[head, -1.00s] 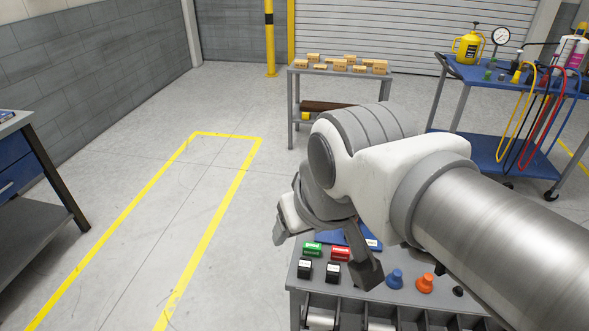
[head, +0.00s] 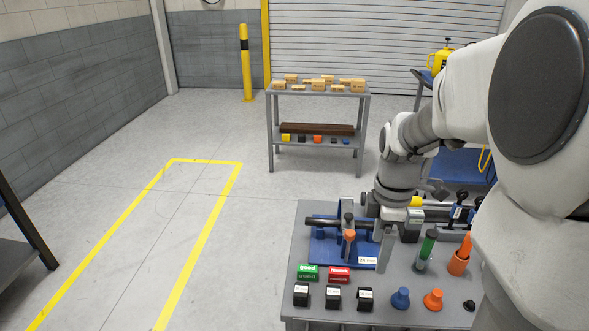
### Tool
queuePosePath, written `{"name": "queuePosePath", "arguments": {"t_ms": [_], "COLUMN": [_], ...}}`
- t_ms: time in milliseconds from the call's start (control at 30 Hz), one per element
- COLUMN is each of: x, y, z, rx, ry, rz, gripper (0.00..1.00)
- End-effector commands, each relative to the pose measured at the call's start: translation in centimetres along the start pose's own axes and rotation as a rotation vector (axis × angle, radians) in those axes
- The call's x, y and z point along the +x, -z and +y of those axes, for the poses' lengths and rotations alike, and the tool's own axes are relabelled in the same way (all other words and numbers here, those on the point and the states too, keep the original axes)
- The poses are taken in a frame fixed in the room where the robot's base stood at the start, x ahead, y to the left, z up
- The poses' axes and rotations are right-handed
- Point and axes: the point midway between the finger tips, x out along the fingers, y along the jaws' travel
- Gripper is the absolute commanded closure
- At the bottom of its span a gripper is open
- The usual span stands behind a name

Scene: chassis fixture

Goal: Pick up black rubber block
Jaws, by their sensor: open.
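Three black blocks with white labels stand in a row on the grey bench: a left block (head: 302,295), a middle block (head: 333,297) and a right block (head: 365,299). I cannot read their labels or tell which is rubber. My gripper (head: 388,258) points down over the bench, behind and slightly right of the row, apart from all three. It is open, though only one finger shows clearly. Another dark block with a pale label (head: 414,226) stands close to its right, partly behind my wrist.
A blue fixture with a dark bar (head: 328,246) lies left of my gripper. Green (head: 307,272) and red (head: 340,275) blocks stand behind the row. Blue (head: 400,299) and orange (head: 433,299) knobs are to its right.

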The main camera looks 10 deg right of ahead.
Motion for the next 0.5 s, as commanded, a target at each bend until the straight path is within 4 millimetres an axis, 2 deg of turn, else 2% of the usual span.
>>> {"name": "queuePosePath", "arguments": {"t_ms": [167,500], "x": [2.2,9.6], "y": [-0.3,-0.2], "z": [0.2,0.1], "rx": [-0.035,-0.034], "ry": [0.016,0.016], "rz": [-0.001,-0.001], "gripper": [0.12,0.12]}}
